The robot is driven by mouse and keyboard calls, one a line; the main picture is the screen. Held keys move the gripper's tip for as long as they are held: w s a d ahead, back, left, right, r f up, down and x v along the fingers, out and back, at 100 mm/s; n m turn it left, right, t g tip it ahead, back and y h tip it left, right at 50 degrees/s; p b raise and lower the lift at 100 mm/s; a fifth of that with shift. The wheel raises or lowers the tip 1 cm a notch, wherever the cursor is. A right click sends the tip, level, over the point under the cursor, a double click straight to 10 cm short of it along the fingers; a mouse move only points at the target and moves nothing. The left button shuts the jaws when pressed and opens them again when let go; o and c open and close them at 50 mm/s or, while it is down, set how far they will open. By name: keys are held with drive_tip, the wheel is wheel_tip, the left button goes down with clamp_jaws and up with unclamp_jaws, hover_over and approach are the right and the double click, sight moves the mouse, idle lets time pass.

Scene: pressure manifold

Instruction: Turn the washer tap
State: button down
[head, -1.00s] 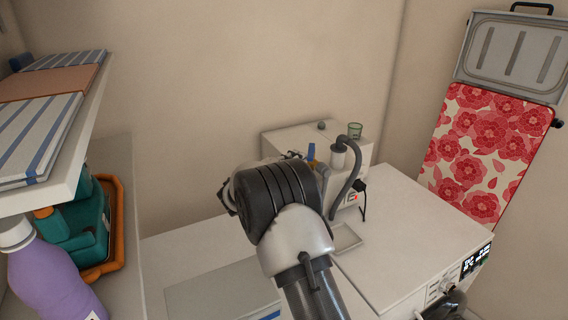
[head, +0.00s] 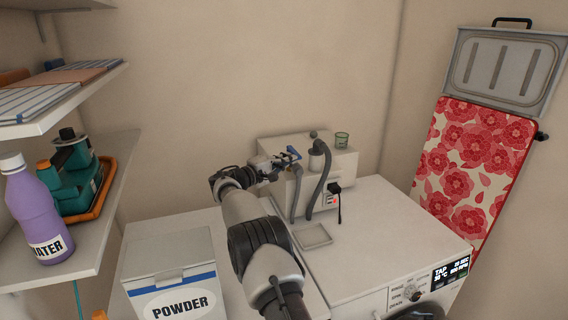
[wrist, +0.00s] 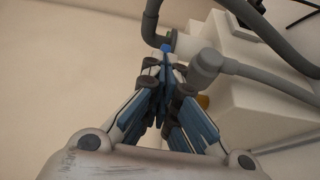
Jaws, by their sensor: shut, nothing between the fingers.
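The washer tap's blue lever (head: 294,153) shows in the head view at the near side of the white box behind the washer, above a grey hose. In the wrist view a small blue part (wrist: 165,47), apparently this lever, is just beyond my fingertips. My gripper (head: 278,162) is beside the lever, to its left in the head view. In the wrist view my gripper (wrist: 164,66) has its blue-padded fingers together with nothing between them. I cannot tell whether the tips touch the lever. The tap body is mostly hidden.
Grey hoses (head: 322,180) rise close to the tap. The washer (head: 385,235) has a tray and a control panel. A powder box (head: 170,275) and a purple bottle (head: 38,210) are left.

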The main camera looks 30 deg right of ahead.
idle(0.7)
drive_tip(key=v, duration=1.2)
drive_tip(key=s+a+r+g+y, duration=0.1)
drive_tip(key=s+a+r+y, duration=0.15)
drive_tip(key=s, duration=0.55)
drive_tip(key=s+a+r+m+y, duration=0.15)
drive_tip(key=s+y, duration=0.25)
drive_tip(key=s, duration=0.4)
drive_tip(key=s+a+r+g+y, duration=0.1)
drive_tip(key=s+a+r+y, duration=0.15)
drive_tip(key=s, duration=0.55)
drive_tip(key=s+a+f+t+y, duration=0.1)
drive_tip(key=s+a+f+y, duration=0.2)
drive_tip(key=s+a, duration=0.5)
drive_tip(key=s+a+f+t+y, duration=0.1)
drive_tip(key=s+a+f+y, duration=0.3)
drive_tip(key=s, duration=1.2)
drive_tip(key=a+m+y, duration=0.1)
drive_tip(key=a, duration=0.3)
drive_tip(key=shift+t+y, duration=0.3)
drive_tip(key=shift+t, duration=0.1)
drive_tip(key=shift+d, duration=0.25)
